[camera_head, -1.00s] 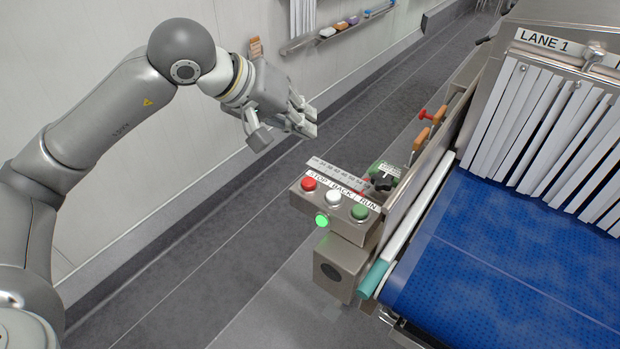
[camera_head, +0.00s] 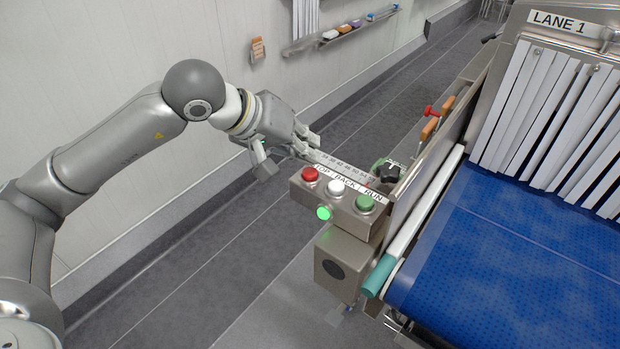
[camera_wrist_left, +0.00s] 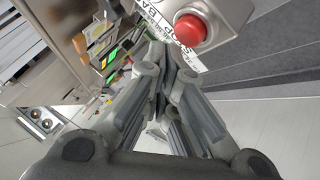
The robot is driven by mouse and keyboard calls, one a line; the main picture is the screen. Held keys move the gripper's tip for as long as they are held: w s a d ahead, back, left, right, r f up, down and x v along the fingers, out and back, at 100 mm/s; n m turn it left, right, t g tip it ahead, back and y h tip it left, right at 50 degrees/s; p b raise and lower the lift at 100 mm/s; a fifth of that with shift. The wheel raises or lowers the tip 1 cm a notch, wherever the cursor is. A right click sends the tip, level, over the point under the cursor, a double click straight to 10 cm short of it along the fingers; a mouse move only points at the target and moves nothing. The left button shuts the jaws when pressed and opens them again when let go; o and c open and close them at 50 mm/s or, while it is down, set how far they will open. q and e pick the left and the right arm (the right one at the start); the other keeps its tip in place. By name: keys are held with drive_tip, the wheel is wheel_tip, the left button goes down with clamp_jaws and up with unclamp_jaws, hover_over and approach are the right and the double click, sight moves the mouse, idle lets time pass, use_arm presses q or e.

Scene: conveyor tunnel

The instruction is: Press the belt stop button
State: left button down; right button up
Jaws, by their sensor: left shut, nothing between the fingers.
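The control box (camera_head: 338,207) sits at the near left corner of the conveyor. It carries a red button (camera_head: 310,174) at the STOP end of its label, a white button (camera_head: 336,187) under BACK and a green button (camera_head: 365,202) under RUN. My left gripper (camera_head: 312,146) is shut and empty, just behind and above the red button, apart from it in the picture. In the left wrist view the red button (camera_wrist_left: 190,29) shows beyond the closed fingertips (camera_wrist_left: 168,52). My right gripper is not in view.
A green lamp (camera_head: 323,213) glows on the box front. A ruler-like scale (camera_head: 340,168) and a black knob (camera_head: 389,172) lie behind the buttons. The blue belt (camera_head: 510,260) runs under white strip curtains (camera_head: 545,120) marked LANE 1. Open floor (camera_head: 190,270) lies left of the box.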

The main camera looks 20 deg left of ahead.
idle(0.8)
use_arm(q)
drive_tip(key=shift+f, duration=0.1)
idle(0.5)
drive_tip(key=shift+f+b, duration=0.4)
drive_tip(key=shift+b, duration=0.3)
drive_tip(key=shift+f+b, duration=0.6)
drive_tip(key=shift+b, duration=0.15)
idle(0.6)
drive_tip(key=shift+r, duration=0.1)
drive_tip(key=shift+r+p, duration=0.4)
drive_tip(key=shift+r, duration=0.5)
